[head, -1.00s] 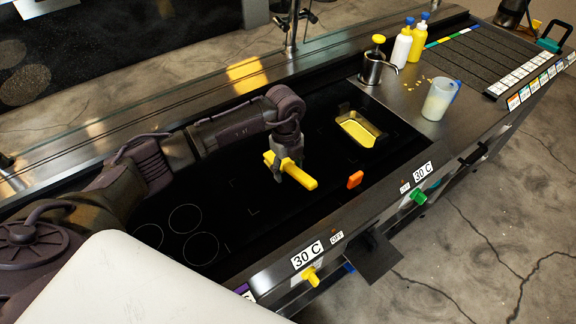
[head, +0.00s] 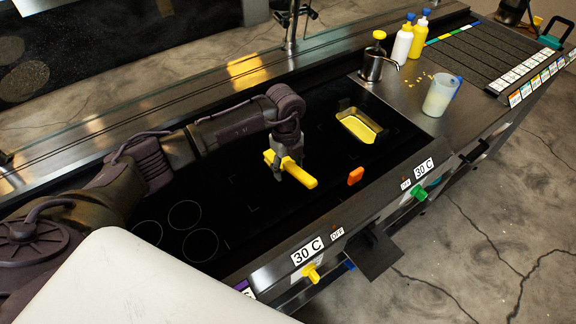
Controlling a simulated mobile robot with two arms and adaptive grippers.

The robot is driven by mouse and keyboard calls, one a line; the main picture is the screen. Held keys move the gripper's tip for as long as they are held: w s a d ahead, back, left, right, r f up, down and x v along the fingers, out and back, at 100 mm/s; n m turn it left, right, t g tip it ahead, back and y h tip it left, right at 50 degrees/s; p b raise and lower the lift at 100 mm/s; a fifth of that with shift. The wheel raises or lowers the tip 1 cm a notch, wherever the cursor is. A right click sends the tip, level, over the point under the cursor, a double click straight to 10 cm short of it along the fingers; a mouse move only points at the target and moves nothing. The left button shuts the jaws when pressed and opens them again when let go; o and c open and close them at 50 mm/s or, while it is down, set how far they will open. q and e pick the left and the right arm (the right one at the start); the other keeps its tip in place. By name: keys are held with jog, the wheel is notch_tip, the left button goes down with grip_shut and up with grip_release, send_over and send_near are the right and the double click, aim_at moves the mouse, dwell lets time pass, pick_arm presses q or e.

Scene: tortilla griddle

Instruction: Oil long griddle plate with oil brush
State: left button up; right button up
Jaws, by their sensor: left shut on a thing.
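My left gripper (head: 287,157) is shut on the yellow handle of the oil brush (head: 301,177). The brush lies roughly level over the black griddle plate (head: 270,210), its handle pointing to the lower right. I cannot tell whether the brush touches the plate, and its bristles are not clearly visible. A metal tray with yellow oil (head: 357,127) sits to the right of the brush on the dark surface. My right gripper is not in view.
An orange scraper-like piece (head: 355,176) is at the plate's front edge. Yellow (head: 311,273) and green (head: 419,193) knobs sit on the front panel. A pump dispenser (head: 376,62), a translucent jug (head: 439,96) and squeeze bottles (head: 403,42) stand on the counter to the right.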

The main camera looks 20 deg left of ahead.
aim_at(258, 194)
pick_arm(q)
jog(key=shift+f, duration=0.15)
jog(key=shift+s+a+p, duration=0.25)
jog(key=shift+s+p, duration=0.2)
jog(key=shift+p, duration=0.05)
jog(key=shift+s+a+r+p, duration=0.1)
jog(key=shift+s+a+p, duration=0.3)
jog(key=shift+s, duration=0.25)
jog(key=shift+s+a+r+p, duration=0.1)
jog(key=shift+s+a+p, duration=0.3)
jog(key=shift+s, duration=0.2)
jog(key=shift+s+a, duration=0.2)
jog(key=shift+s, duration=0.25)
jog(key=shift+f, duration=0.1)
jog(key=s+a+p, duration=0.2)
jog(key=s, duration=0.1)
jog(key=shift+s, duration=0.3)
jog(key=shift+s+a+f, duration=0.1)
jog(key=shift+s+a, duration=0.15)
jog(key=shift+s, duration=0.1)
